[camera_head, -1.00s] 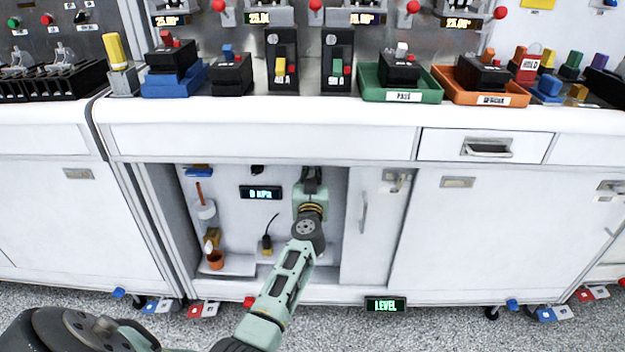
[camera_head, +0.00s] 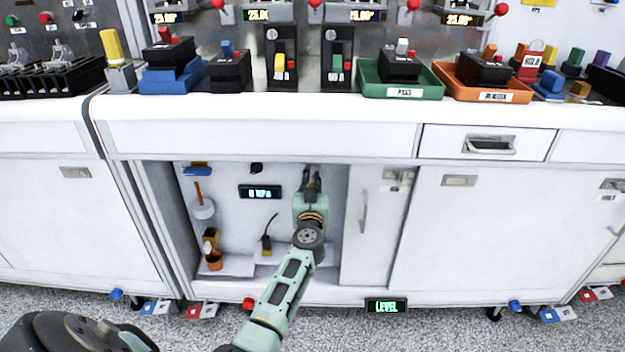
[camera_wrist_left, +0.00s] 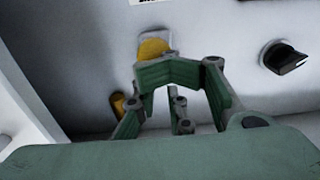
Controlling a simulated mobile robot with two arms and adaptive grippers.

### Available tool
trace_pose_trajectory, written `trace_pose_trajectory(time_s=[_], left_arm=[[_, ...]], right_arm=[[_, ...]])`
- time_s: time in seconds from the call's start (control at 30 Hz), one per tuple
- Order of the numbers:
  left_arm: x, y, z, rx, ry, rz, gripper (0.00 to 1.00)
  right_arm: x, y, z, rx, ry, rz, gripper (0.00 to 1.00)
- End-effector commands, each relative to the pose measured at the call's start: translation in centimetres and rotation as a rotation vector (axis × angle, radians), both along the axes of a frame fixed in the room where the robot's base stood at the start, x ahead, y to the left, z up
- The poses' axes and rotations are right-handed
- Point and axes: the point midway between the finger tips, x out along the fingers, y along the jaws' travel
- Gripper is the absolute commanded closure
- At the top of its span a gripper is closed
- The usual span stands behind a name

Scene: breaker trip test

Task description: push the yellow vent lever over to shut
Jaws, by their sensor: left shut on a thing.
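The yellow vent lever (camera_wrist_left: 153,48) shows in the left wrist view as a rounded yellow part on a pale plate on the cabinet's back wall. My left gripper (camera_wrist_left: 170,72) is right at it, its green fingers closed on it and hiding part of it. In the head view my left gripper (camera_head: 312,180) reaches into the open lower cabinet near the top right of the opening, and the lever is hidden behind it. My right gripper is in neither view.
A black knob (camera_wrist_left: 285,57) sits right of the fingers and a small orange-yellow part (camera_wrist_left: 118,103) left of them. The open cabinet holds a 0 kPa display (camera_head: 260,192), a black-and-yellow plug (camera_head: 266,245) and an orange cup (camera_head: 214,260). A side panel (camera_head: 368,225) bounds the right.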

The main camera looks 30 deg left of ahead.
Motion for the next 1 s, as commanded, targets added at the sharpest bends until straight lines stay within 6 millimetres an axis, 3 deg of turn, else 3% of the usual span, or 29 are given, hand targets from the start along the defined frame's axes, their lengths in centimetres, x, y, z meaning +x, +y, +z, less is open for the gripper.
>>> trace_pose_trajectory(time_s=[0.03,1.0], left_arm=[[0.31,-0.63,0.0,0.0,-0.006,-0.015,1.0],[0.22,-0.56,-0.41,0.002,-0.01,-0.013,1.0]], right_arm=[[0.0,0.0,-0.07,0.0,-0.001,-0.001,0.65],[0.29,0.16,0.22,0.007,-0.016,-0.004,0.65]])
